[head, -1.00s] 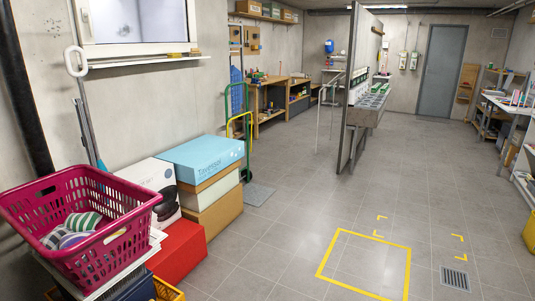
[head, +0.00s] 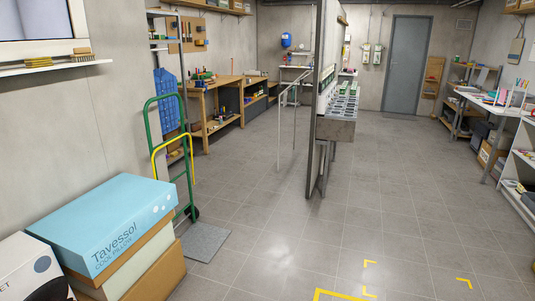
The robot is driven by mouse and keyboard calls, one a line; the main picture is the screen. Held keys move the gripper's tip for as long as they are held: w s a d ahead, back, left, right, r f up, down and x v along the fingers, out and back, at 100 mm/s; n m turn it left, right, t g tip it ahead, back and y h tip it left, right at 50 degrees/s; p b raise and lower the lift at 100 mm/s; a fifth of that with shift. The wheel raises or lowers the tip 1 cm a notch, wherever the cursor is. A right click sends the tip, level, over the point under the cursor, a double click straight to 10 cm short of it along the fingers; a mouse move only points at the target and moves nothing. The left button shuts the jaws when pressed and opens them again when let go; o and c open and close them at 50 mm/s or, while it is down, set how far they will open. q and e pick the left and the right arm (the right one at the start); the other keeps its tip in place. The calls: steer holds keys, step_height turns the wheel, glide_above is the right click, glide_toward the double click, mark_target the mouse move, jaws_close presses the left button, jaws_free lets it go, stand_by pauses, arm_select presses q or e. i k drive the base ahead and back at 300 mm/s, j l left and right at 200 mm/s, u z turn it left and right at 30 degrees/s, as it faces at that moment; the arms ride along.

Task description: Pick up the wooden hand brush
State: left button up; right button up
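A small brown brush (head: 83,55), which looks like the wooden hand brush, sits on the white window ledge (head: 58,68) at the upper left, near the ledge's right end. It is small in the picture, and its finer details cannot be made out. Neither of my grippers shows in the head view.
Beside the brush lies a yellow stack (head: 38,63). Below stand stacked boxes with a blue one (head: 105,222) on top. A green hand truck (head: 152,135) stands by a workbench (head: 215,84). A partition (head: 321,110) stands mid-room. The tiled floor (head: 260,225) is open.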

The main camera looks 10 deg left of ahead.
mark_target(84, 55)
steer(key=i+u, duration=0.1)
steer(key=i, duration=0.4)
steer(key=i+l+u, duration=0.1)
steer(key=i, duration=0.35)
steer(key=i+l+u, duration=0.1)
steer(key=i, duration=0.4)
steer(key=i+l+u, duration=0.1)
steer(key=i, duration=0.35)
steer(key=l, duration=0.1)
